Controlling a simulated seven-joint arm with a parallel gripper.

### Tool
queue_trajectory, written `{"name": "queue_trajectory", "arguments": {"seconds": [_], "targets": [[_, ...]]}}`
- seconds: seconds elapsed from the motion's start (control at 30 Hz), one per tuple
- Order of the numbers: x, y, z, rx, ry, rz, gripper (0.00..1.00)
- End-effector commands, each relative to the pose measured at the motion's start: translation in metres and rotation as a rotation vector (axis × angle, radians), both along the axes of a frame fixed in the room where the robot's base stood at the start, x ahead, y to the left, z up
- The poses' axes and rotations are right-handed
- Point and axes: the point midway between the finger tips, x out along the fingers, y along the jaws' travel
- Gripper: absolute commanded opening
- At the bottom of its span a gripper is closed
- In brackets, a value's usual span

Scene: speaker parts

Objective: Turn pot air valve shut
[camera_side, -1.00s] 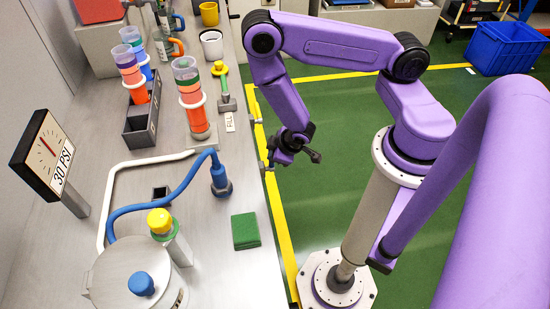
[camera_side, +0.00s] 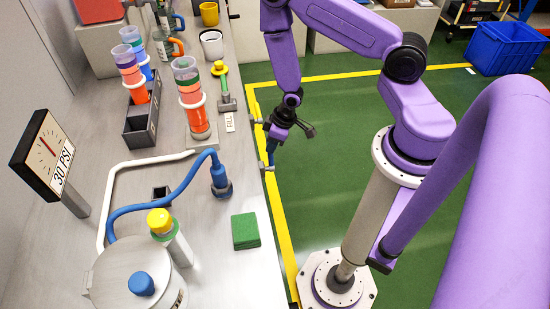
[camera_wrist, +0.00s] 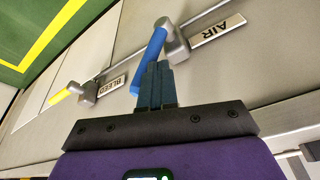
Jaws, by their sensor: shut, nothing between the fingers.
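The air valve has a blue lever handle (camera_wrist: 152,52) on a grey body (camera_wrist: 172,38), beside a plate reading AIR (camera_wrist: 217,29). In the wrist view the lever slants down from the body. My gripper (camera_wrist: 154,66) is shut and empty, its fingertips overlapping the lever's lower half; I cannot tell whether they touch it. In the side view my gripper (camera_side: 270,128) is at the bench's right edge, with the blue lever small below it. The metal pot (camera_side: 115,285) with a blue lid knob stands at the lower left.
A second valve with a yellow handle (camera_wrist: 60,96) sits by a BLEED plate (camera_wrist: 112,86). A gauge (camera_side: 47,150) marked 30 PSI, a green block (camera_side: 246,231) and tubes stand on the bench.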

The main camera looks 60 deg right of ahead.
Motion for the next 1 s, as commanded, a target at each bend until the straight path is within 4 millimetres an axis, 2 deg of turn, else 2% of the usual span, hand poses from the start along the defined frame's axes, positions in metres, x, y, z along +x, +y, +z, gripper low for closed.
{"name": "queue_trajectory", "arguments": {"seconds": [0.63,1.0], "targets": [[0.02,-0.019,-0.008,0.012,0.009,0.0,0.0],[0.028,-0.027,-0.014,0.104,0.103,-0.001,0.0]]}}
